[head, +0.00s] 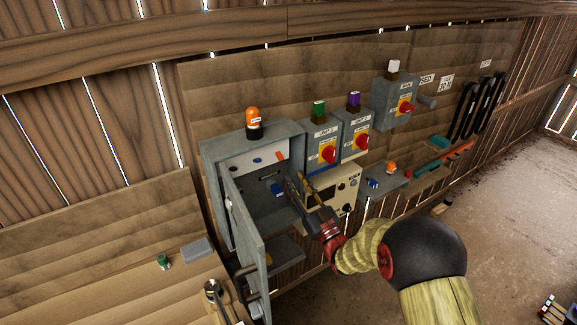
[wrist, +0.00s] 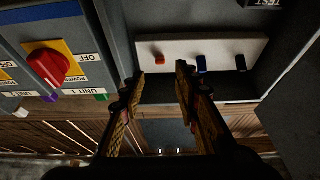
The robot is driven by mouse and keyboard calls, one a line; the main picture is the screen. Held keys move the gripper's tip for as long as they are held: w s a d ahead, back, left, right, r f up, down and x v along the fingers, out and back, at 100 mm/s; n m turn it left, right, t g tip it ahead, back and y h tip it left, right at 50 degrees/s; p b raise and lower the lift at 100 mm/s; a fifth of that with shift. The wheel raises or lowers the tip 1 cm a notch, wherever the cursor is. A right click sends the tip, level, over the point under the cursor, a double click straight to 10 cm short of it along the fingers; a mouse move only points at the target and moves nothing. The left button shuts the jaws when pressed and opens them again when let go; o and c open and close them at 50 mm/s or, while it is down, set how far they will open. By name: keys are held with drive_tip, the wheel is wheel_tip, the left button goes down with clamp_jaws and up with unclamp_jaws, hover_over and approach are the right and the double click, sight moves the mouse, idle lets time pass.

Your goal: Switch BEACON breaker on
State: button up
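The grey breaker box (head: 228,148) stands with its door (head: 241,232) swung open in the head view. No breaker label is readable, so I cannot tell which is BEACON. My gripper (wrist: 160,73) is open and empty, its fingertips near the strip's edge with the orange-red lever between them in view; contact is not visible.
An orange beacon lamp (head: 253,122) stands on the box. Grey switch units with red knobs (head: 328,154) sit to its right, also in the wrist view (wrist: 49,67). A beige panel (head: 345,181) is below them. The open door borders the left side.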

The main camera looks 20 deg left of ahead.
sight(282, 160)
drive_tip(key=x, duration=0.7)
drive_tip(key=shift+f, duration=0.15)
drive_tip(key=shift+c, duration=0.8)
clamp_jaws()
